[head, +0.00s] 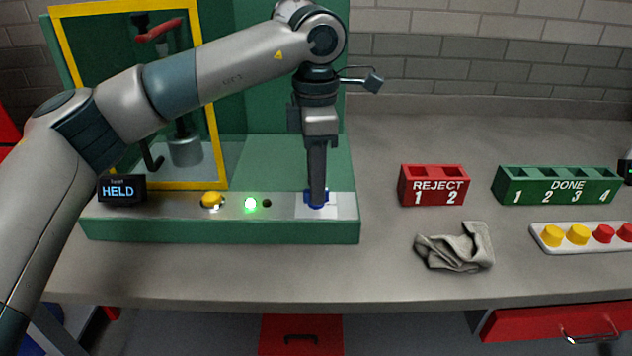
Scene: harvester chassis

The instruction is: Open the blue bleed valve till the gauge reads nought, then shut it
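The blue bleed valve (319,206) is a small blue handle on a pale plate at the right end of the green bench unit's front ledge. My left gripper (317,198) points straight down onto it, its fingertips at the handle and covering its middle. The fingers line up as one dark column, so I cannot tell whether they are closed on the handle. No gauge with a dial or needle can be made out. A small black display (122,189) at the ledge's left end reads HELD. My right gripper is not seen.
The ledge carries a yellow button (212,200) and a lit green lamp (250,204). A yellow-framed guard (211,100) stands behind my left arm. To the right are a red REJECT rack (433,199), a green DONE rack (556,199), a crumpled cloth (457,250) and a tray of caps (585,248).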

